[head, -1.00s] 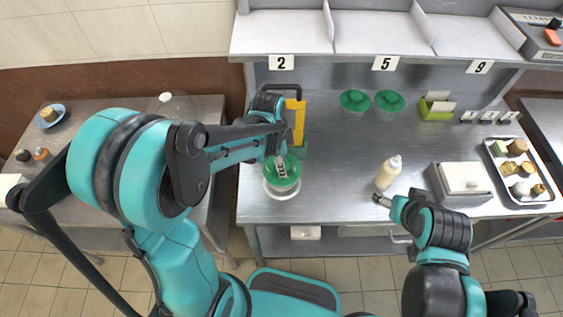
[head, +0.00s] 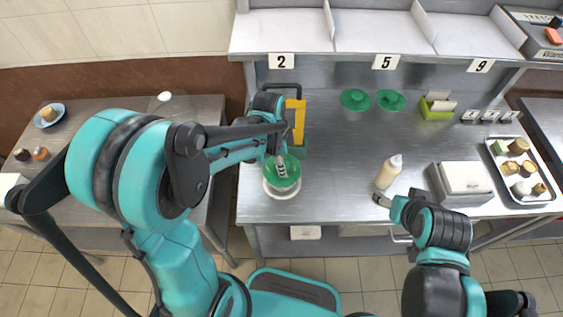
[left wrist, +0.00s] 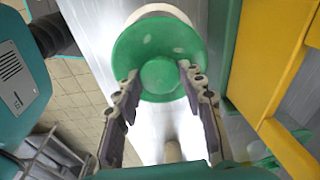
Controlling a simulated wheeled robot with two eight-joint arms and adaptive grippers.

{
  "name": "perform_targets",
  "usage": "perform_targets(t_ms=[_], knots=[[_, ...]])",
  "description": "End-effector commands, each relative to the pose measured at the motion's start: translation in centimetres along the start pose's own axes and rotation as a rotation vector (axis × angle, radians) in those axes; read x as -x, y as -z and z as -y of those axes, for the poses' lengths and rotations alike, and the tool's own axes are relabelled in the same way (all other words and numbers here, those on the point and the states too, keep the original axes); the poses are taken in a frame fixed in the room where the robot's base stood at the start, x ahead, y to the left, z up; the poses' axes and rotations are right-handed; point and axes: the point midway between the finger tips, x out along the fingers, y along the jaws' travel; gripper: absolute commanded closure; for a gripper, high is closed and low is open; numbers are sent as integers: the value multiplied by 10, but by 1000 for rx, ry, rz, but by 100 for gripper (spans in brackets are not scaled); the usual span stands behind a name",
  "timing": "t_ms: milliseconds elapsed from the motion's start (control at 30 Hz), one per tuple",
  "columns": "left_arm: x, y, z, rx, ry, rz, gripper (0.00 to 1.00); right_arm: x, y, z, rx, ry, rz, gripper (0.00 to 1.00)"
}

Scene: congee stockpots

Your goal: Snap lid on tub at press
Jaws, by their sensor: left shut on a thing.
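My left gripper (head: 281,166) is shut on the raised centre of a green lid (head: 291,181). In the left wrist view the fingers (left wrist: 158,75) grip the knob of the green lid (left wrist: 145,42). The lid is over a white tub (head: 283,194), whose pale rim (left wrist: 158,10) shows past the lid's far edge. I cannot tell whether the lid touches the tub. A yellow press (head: 298,118) with a green lower part stands just behind, also at right in the left wrist view (left wrist: 262,60). My right gripper (head: 381,199) is by a cream bottle (head: 387,172); its jaws are too small to judge.
Two green-lidded containers (head: 354,99) (head: 390,100) stand at the back of the steel counter (head: 335,160). The counter's middle is clear.

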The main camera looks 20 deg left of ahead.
Motion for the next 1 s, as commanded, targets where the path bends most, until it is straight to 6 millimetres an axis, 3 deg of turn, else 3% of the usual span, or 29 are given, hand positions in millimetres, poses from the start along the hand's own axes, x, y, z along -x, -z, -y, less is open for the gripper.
perform_targets(t_ms=[267,300,367,567,667,1000], knots=[[0,0,0,0,0,0,76,0,0,0,0,0,0,32],[0,0,0,0,0,0,50,0,0,0,0,0,0,32],[0,0,0,0,0,0,36,0,0,0,0,0,0,32],[0,0,0,0,0,0,36,0,0,0,0,0,0,32],[0,0,0,0,0,0,17,0,0,0,0,0,0,32],[1,0,0,0,0,0,16,0,0,0,0,0,0,32]])
